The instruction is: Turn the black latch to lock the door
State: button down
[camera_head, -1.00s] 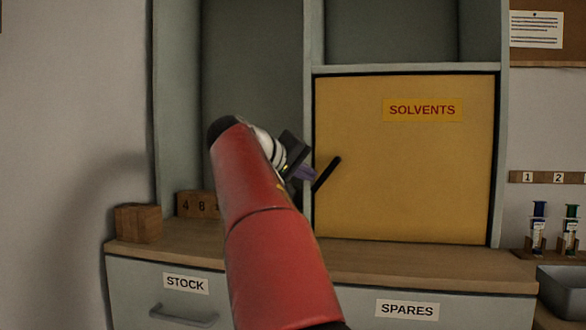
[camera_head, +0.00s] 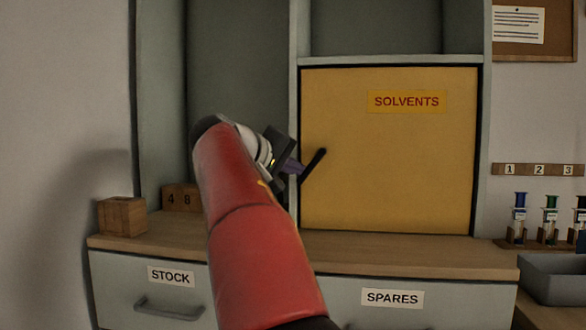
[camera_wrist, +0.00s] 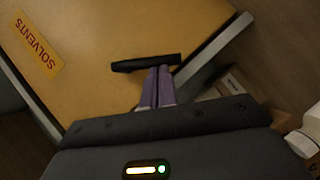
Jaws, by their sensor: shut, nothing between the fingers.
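The yellow door (camera_head: 390,165), labelled SOLVENTS, sits flush in the grey cabinet and looks closed. The black latch (camera_head: 315,163) is a short bar at the door's left edge, slanting from lower left to upper right in the head view. My gripper (camera_head: 299,168) is shut and empty, its purple fingers right beside the latch on its left. In the wrist view the shut fingertips (camera_wrist: 159,70) meet the side of the latch (camera_wrist: 140,64) near its middle. Whether they touch it or stop just short, I cannot tell. The latch's pivot is not clear.
A wooden counter (camera_head: 400,254) runs below the door, with drawers marked STOCK (camera_head: 171,276) and SPARES (camera_head: 392,298) under it. Wooden blocks (camera_head: 122,216) stand at the left. A rack of vials (camera_head: 548,225) and a grey tray (camera_head: 553,280) are at the right.

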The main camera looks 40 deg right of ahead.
aim_at(302, 178)
jog(key=shift+f, duration=0.15)
jog(key=n+b, duration=0.1)
jog(key=f+n+h+b, duration=0.1)
jog(key=b, duration=0.1)
jog(key=shift+s+d+f+g+h, duration=0.3)
jog(key=shift+s, duration=0.1)
jog(key=shift+s+d+f+n+h+b, duration=0.3)
jog(key=shift+n+h+b, duration=0.2)
jog(key=shift+n+b, duration=0.3)
jog(key=shift+s+d+b, duration=0.2)
jog(key=shift+s+b, duration=0.05)
jog(key=shift+b, duration=0.05)
jog(key=shift+f, duration=0.1)
